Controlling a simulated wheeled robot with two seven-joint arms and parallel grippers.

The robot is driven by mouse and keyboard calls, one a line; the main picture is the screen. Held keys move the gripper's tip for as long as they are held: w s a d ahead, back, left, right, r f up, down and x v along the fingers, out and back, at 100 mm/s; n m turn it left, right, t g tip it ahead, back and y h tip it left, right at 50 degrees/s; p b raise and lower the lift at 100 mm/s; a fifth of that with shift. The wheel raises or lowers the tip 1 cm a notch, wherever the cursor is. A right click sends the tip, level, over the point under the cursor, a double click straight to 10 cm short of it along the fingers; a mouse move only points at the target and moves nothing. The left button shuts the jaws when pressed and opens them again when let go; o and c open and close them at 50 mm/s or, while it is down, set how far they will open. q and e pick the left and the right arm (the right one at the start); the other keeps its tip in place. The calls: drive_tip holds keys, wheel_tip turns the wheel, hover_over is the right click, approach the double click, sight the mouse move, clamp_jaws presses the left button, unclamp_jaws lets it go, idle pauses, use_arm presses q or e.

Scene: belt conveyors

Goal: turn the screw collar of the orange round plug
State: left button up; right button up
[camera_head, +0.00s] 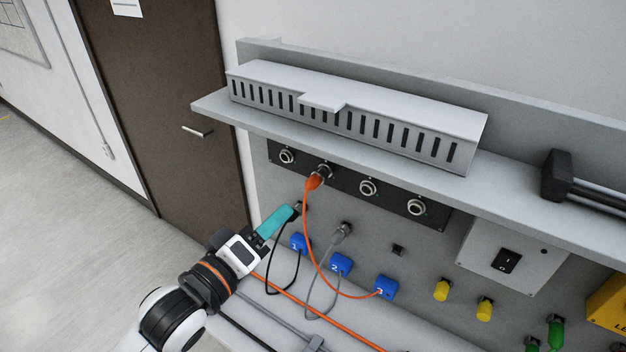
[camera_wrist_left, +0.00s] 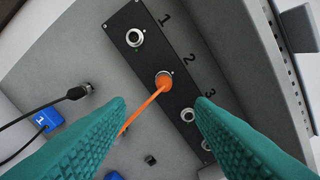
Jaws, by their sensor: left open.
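The orange round plug (camera_head: 314,182) sits at the second socket from the left on the dark panel, its orange cable hanging down. In the left wrist view the plug (camera_wrist_left: 163,80) is at the socket beside the number 2, between and beyond the fingertips. Its screw collar is too small to make out clearly. My left gripper (camera_head: 291,209) has teal fingers and is below and left of the plug, apart from it. In the left wrist view the gripper (camera_wrist_left: 160,102) is open with nothing between its fingers. My right gripper is not in view.
The dark socket panel (camera_head: 343,180) has other round metal sockets. A grey shelf (camera_head: 225,110) with a slotted cover (camera_head: 360,120) juts out above it. A black-cabled plug (camera_wrist_left: 84,90), a grey-cabled plug (camera_head: 342,231) and blue numbered blocks (camera_head: 341,264) are below.

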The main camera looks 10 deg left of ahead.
sight(307, 189)
use_arm(q)
drive_tip(key=p+x, duration=0.1)
drive_tip(key=x, duration=0.2)
drive_tip(key=p+x, duration=0.2)
drive_tip(key=x, duration=0.2)
drive_tip(key=r+p+x, duration=0.1)
drive_tip(key=p+x, duration=0.1)
drive_tip(key=x, duration=0.2)
drive_tip(key=shift+w+d, duration=0.1)
drive_tip(key=shift+w, duration=0.05)
drive_tip(key=shift+w+d+f, duration=0.15)
drive_tip(key=shift+w+d, duration=0.05)
drive_tip(key=shift+w, duration=0.15)
drive_tip(key=c, duration=1)
